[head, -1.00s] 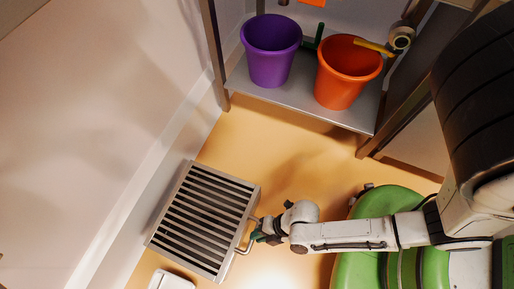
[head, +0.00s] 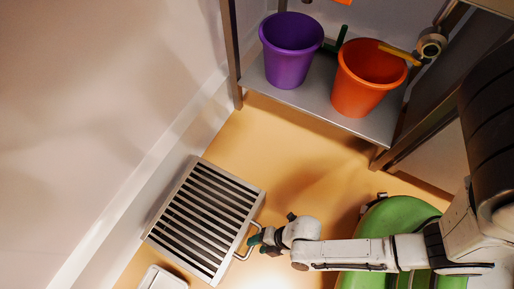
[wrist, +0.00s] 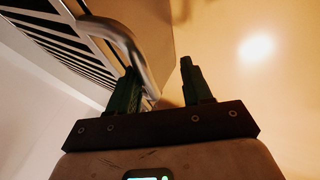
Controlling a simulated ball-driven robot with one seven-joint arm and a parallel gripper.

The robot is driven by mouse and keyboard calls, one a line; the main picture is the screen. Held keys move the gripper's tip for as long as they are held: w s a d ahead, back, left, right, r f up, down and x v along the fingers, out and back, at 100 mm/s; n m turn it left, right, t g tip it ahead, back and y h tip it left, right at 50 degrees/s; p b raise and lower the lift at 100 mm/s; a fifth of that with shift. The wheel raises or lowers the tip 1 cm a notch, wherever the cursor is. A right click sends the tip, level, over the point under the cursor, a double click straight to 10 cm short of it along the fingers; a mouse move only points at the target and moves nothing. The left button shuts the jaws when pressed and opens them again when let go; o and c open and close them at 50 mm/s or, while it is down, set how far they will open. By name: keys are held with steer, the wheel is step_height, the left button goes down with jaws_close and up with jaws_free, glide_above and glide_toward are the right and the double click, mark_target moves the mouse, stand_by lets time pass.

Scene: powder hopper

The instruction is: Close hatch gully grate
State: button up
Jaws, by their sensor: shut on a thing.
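The hatch gully grate (head: 215,184) is a grey metal frame with dark slots, low beside the wall at the lower left of the head view. A bent metal handle (head: 240,258) sticks out from its right edge. The exact grip is partly hidden by the fingers. I cannot tell how far the grate is tilted.
A purple bucket (head: 290,52) and an orange bucket (head: 365,82) stand on a grey shelf (head: 318,107) at the top. A white object (head: 163,279) lies below the grate. The wall runs along the left. The floor between grate and shelf (head: 290,145) is clear.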

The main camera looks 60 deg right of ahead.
steer(key=shift+o, duration=1.1)
steer(key=shift+s+d+f, duration=0.15)
steer(key=shift+s+f, duration=0.25)
steer(key=shift+s, duration=0.3)
steer(key=w+p+v, duration=0.1)
steer(key=p+v, duration=0.4)
steer(key=v, duration=0.5)
steer(key=shift+s+r, duration=0.15)
steer(key=shift+r, duration=0.5)
